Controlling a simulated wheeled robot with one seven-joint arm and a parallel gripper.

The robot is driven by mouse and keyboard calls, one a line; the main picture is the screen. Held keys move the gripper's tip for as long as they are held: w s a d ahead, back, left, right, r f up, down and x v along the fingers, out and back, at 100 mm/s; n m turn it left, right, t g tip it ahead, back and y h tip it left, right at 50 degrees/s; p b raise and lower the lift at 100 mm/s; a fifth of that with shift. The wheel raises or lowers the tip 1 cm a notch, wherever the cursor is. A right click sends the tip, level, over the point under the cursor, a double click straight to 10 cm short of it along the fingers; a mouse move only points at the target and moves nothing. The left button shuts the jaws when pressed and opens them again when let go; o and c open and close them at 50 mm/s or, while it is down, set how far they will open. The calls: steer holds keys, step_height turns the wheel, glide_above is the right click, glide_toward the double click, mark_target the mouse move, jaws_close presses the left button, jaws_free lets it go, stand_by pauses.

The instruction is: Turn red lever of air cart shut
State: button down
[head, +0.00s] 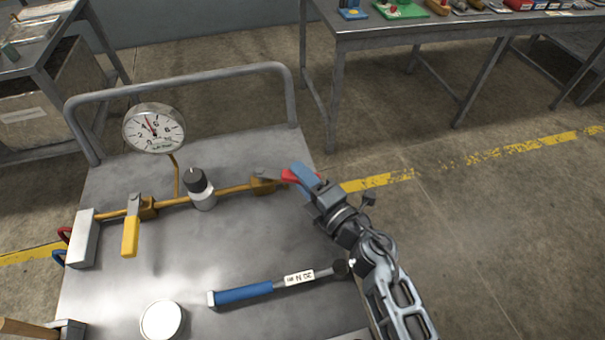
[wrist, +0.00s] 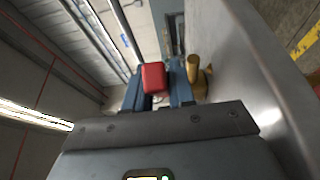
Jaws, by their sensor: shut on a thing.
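The air cart (head: 240,230) is a grey metal-topped cart with a brass pipe running across it. The red lever (head: 290,175) is at the right end of the pipe, by a brass valve body (head: 263,181). My gripper (head: 303,178) has blue fingers and is shut on the red lever, hiding part of it. In the wrist view the red lever (wrist: 153,77) shows between my fingers (wrist: 155,92), with brass fittings (wrist: 194,72) to its right. The lever lies roughly in line with the pipe.
A yellow lever (head: 130,237), a gauge (head: 154,128) and a black-knobbed regulator (head: 200,188) are along the pipe. A blue-handled torque wrench (head: 245,293) and a round white-topped tin (head: 162,320) lie nearer. A cart rail (head: 180,82) stands behind; a table (head: 400,28) is beyond.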

steer(key=c, duration=1)
jaws_free()
steer(key=shift+c, duration=0.2)
steer(key=shift+v, duration=3.95)
